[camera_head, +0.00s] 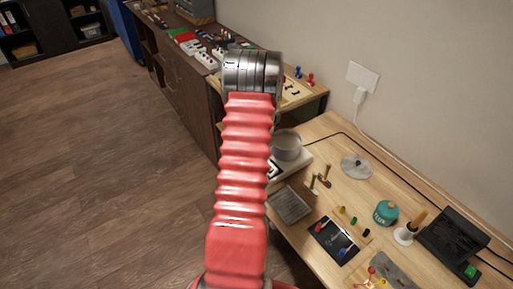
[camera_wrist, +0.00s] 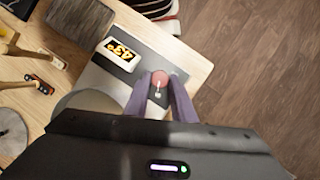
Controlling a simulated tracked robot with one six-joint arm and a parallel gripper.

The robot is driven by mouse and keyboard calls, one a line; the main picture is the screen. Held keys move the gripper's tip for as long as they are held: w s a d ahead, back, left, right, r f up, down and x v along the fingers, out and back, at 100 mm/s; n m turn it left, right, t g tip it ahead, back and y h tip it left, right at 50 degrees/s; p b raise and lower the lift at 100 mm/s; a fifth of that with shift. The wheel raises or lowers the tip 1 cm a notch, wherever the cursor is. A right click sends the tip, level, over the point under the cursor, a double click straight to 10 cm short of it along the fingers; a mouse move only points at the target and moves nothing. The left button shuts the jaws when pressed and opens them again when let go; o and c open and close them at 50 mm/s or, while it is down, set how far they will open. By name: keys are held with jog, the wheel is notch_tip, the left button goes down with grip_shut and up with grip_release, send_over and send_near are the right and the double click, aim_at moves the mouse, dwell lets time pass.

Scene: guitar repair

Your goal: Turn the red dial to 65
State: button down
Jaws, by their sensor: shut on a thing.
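The red dial (camera_wrist: 160,76) sits on a white device with a dark panel (camera_wrist: 113,68) in the wrist view. My gripper (camera_wrist: 160,82) has its two purple-grey fingers on either side of the dial, shut on it. A small white mark shows on the dial. The display (camera_wrist: 122,54) beside it shows orange digits that appear to read 43, turned in this view. In the head view the white device (camera_head: 299,164) stands at the near left table edge, partly behind my arm; my gripper and the dial are hidden there.
A round grey pot (camera_head: 286,145) stands on the device, close to my gripper. A grey square tray (camera_head: 290,204), a black board (camera_head: 333,240) and a teal can (camera_head: 386,212) are on the wooden table. The floor (camera_head: 110,180) to the left is clear.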

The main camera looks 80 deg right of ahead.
jog(key=c, duration=1.8)
grip_release()
jog(key=shift+w+a, duration=0.1)
jog(key=v, duration=1.3)
jog(key=shift+r, duration=0.3)
